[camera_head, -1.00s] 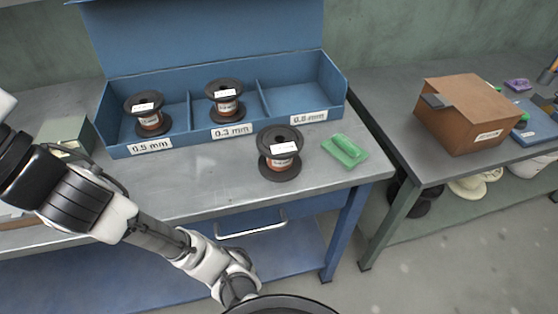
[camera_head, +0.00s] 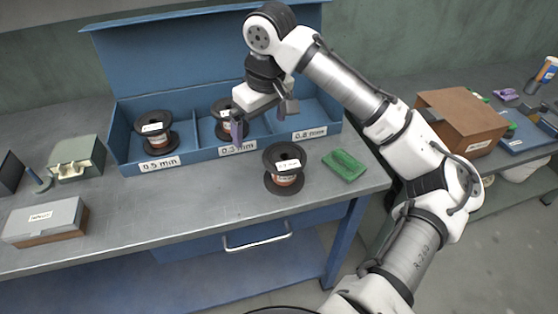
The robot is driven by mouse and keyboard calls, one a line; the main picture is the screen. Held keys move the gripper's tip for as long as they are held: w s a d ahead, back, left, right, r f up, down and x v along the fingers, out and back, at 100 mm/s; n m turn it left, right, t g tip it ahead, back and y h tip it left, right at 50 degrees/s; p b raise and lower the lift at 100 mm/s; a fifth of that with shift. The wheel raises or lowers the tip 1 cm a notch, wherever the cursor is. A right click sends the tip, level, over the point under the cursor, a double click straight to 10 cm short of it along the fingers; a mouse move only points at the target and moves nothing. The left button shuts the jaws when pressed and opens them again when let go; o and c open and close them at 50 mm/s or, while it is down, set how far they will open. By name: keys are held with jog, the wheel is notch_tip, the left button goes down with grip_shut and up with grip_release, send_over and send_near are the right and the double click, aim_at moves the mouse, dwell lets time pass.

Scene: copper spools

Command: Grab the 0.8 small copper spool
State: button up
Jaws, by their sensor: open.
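A black spool with copper winding and a white label (camera_head: 285,167) stands upright on the grey table, in front of the blue box; its label is too small to read. Another copper spool (camera_head: 155,131) stands in the compartment marked 0.5 mm. A third spool (camera_head: 222,112) is in the 0.3 mm compartment, partly hidden by my gripper. The 0.8 mm compartment (camera_head: 316,112) holds no visible spool. My gripper (camera_head: 264,118) is open and empty, above the front of the box, up and left of the table spool and apart from it.
The blue box (camera_head: 190,158) has low dividers and a raised back panel. A green brush-like block (camera_head: 344,165) lies close right of the table spool. A grey case (camera_head: 45,221) and a green box (camera_head: 77,158) stand left. A brown box (camera_head: 462,118) is on the right table.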

jog(key=g+h, duration=0.1)
send_over(287, 156)
jog(key=shift+w+a+r+m, duration=0.1)
jog(key=shift+a+r+m, duration=0.1)
jog(key=shift+m, duration=0.2)
jog(key=f, duration=0.7)
jog(key=shift+d+f, duration=0.2)
jog(key=shift+f, duration=0.2)
jog(key=shift+a+f+p, duration=0.15)
jog(key=shift+f+p, duration=0.3)
jog(key=shift+f, duration=1.05)
jog(key=shift+a+f+p, duration=0.15)
jog(key=shift+f+p, duration=0.25)
jog(key=shift+f, duration=1.1)
jog(key=shift+c, duration=0.4)
jog(key=shift+r, duration=0.1)
jog(key=c, duration=1.2)
jog(key=shift+o, duration=0.2)
